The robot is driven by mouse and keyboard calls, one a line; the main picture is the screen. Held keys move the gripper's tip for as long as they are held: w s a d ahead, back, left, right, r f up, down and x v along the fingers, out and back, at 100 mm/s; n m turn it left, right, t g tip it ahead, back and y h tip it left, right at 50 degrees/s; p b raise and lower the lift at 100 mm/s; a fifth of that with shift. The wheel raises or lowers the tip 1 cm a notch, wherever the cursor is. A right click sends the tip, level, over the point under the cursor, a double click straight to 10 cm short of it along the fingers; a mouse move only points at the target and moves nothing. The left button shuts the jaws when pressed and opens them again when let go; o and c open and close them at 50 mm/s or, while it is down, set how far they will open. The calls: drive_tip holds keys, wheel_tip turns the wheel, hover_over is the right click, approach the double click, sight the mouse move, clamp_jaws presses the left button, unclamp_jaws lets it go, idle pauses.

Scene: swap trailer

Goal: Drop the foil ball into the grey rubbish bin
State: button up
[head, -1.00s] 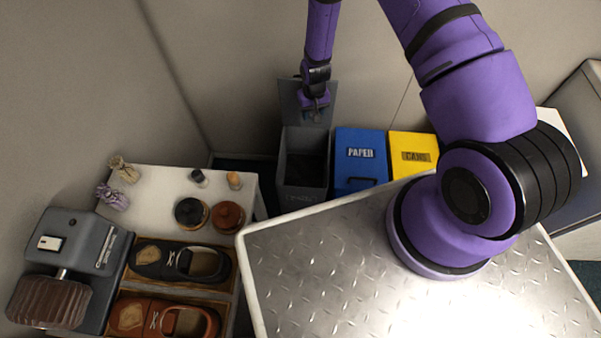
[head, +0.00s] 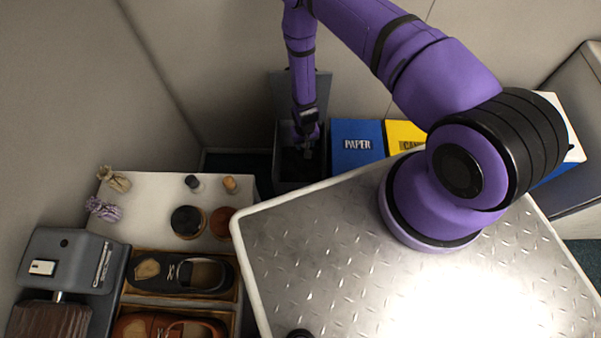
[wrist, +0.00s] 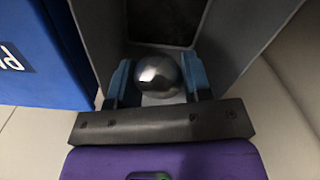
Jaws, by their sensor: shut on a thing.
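The foil ball (wrist: 157,72) is a shiny silver ball held between the two blue fingers of my gripper (wrist: 158,82) in the wrist view. In the head view my gripper (head: 307,148) points down over the mouth of the grey rubbish bin (head: 290,187), and the ball cannot be made out there. The bin's lid (head: 318,88) stands open at the back. In the wrist view the bin's grey wall (wrist: 225,40) and dark inside show just beyond the ball. I cannot tell how far the ball is above or below the rim.
A blue paper bin (head: 357,160) and a yellow cans bin (head: 402,135) stand right of the grey bin. A white-topped bench (head: 150,205) with tins, small bags and shoes is at left. My metal deck is in front. A wall is close behind the bins.

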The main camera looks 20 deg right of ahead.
drive_tip(key=shift+f, duration=1.45)
drive_tip(key=o, duration=0.9)
drive_tip(key=shift+o, duration=0.2)
wheel_tip(320, 180, up, 11)
drive_tip(key=shift+f, duration=0.1)
